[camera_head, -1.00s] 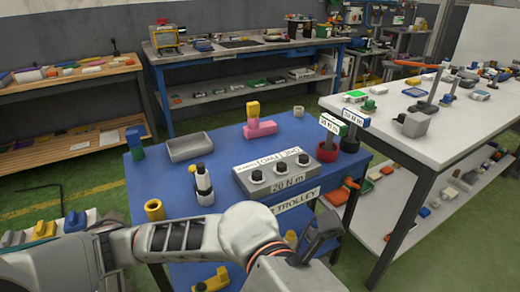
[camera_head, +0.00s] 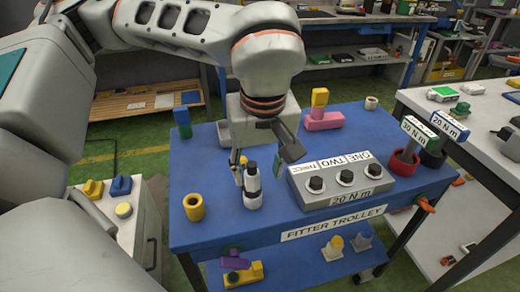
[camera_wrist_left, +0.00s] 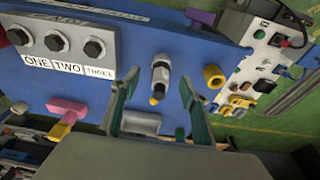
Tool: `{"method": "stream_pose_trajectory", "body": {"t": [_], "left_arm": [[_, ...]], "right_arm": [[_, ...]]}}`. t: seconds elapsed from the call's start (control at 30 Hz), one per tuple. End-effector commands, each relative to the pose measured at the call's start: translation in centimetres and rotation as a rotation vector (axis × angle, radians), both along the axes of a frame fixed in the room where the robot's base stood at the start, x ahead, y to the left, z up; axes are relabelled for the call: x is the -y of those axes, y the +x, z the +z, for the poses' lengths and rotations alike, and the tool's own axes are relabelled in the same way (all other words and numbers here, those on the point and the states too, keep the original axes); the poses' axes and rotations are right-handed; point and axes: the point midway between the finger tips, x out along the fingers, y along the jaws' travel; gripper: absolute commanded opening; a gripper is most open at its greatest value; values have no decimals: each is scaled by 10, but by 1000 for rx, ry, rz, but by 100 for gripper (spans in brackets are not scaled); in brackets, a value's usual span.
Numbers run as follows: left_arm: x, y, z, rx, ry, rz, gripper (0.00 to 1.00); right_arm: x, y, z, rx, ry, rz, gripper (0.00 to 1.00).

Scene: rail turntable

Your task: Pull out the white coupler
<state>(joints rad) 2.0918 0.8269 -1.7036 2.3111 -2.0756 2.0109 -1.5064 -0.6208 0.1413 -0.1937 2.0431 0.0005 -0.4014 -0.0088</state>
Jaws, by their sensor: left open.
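The white coupler (camera_head: 252,188), with a black upper part, stands upright on the blue trolley top (camera_head: 225,226), left of the grey block with three knobs. It also shows in the left wrist view (camera_wrist_left: 158,75), seen from above, with a small yellow part beside it. My left gripper (camera_head: 258,172) is open and points down at the coupler. In the left wrist view the two fingers (camera_wrist_left: 157,84) lie on either side of the line to the coupler. I cannot tell whether a finger touches it. My right gripper is in neither view.
The grey knob block (camera_head: 345,180) stands close on the right. A yellow ring (camera_head: 194,207) stands to the left. A grey tray (camera_head: 222,131) behind is partly hidden by my gripper. A pink and yellow piece (camera_head: 322,118) stands farther back.

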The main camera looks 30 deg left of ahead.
Motion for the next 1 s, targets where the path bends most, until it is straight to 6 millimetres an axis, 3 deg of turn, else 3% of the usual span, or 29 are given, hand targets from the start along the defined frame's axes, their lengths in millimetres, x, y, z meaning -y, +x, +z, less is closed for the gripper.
{"method": "stream_pose_trajectory", "body": {"t": [0.2, 0.7, 1.0], "left_arm": [[-22, 10, 0, 39, 61, 17, 45], [-35, 20, -62, 37, 60, 18, 45], [-37, 23, -71, 43, 60, 18, 45]], "right_arm": [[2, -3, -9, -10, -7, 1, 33], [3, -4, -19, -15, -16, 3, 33], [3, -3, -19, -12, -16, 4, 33]]}}
